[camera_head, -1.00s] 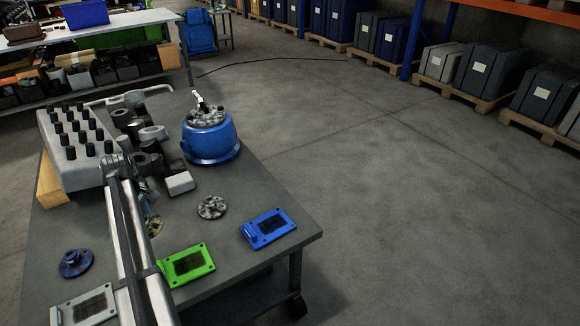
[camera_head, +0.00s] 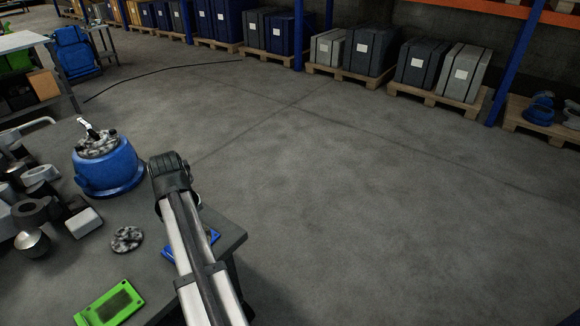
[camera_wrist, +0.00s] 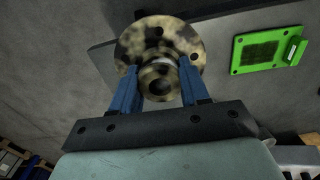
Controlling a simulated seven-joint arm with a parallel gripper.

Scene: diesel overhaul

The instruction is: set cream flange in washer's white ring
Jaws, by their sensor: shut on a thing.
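The cream flange (camera_wrist: 140,45), mottled with dark patches, is in my gripper (camera_wrist: 158,75) in the wrist view. The two blue fingers are shut on either side of its hub, with the wide disc beyond them. In the head view my arm hides the gripper and this flange. The washer (camera_head: 108,172) is a round blue tub on the table at left. Its top carries a mottled grey-and-white disc (camera_head: 97,145) and a pale upright lever. I cannot make out a separate white ring.
A mottled grey-white flange (camera_head: 127,239) lies on the grey table (camera_head: 75,275). A green plate (camera_head: 110,304) lies near the front, and my arm partly covers a blue plate (camera_head: 208,240). Metal parts (camera_head: 30,212) crowd the left. Open floor lies right of the table.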

